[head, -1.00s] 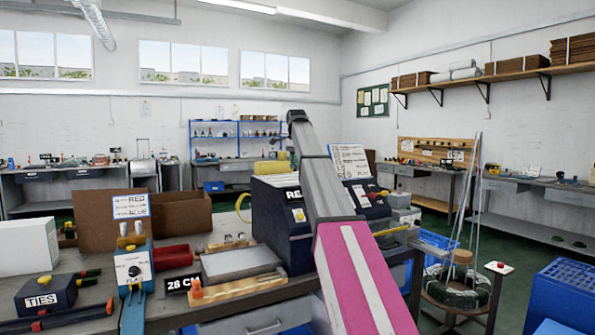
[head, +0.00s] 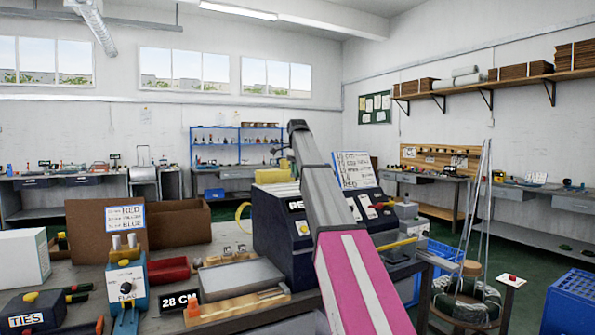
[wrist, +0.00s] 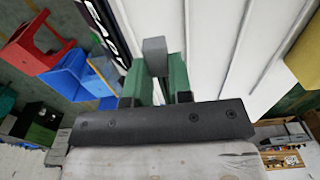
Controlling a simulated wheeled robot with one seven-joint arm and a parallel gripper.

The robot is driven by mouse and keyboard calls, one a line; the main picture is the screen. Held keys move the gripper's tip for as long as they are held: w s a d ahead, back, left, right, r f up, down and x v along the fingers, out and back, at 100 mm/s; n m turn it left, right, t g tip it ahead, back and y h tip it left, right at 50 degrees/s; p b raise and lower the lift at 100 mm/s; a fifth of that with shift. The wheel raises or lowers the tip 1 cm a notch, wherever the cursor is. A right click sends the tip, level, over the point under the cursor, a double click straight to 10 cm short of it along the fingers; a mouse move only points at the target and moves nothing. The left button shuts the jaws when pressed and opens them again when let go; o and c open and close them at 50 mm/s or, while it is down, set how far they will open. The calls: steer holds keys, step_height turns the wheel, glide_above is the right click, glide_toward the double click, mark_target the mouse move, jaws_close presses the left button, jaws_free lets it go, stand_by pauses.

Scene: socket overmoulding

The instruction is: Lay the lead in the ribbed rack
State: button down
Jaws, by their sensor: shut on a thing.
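My gripper (wrist: 157,74) shows in the wrist view as two green fingers on a dark bar. They are shut on a small grey block, the only part of the lead (wrist: 154,48) that I can make out. Beyond it is a white surface with dark parallel lines, perhaps the ribbed rack (wrist: 212,45); I cannot tell whether the lead touches it. In the head view my raised arm covers the middle, and the gripper and lead are hidden behind it.
The bench holds a dark labelled box (head: 275,215), a blue device with a knob (head: 127,280), a TIES box (head: 32,312), a 28 CM sign (head: 180,301), a red bin (head: 168,271) and cardboard boxes (head: 180,222). A blue crate (head: 574,302) stands at right.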

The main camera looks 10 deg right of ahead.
steer(key=shift+f, duration=2.85)
steer(key=c, duration=0.9)
jaws_free()
steer(key=shift+c, duration=0.2)
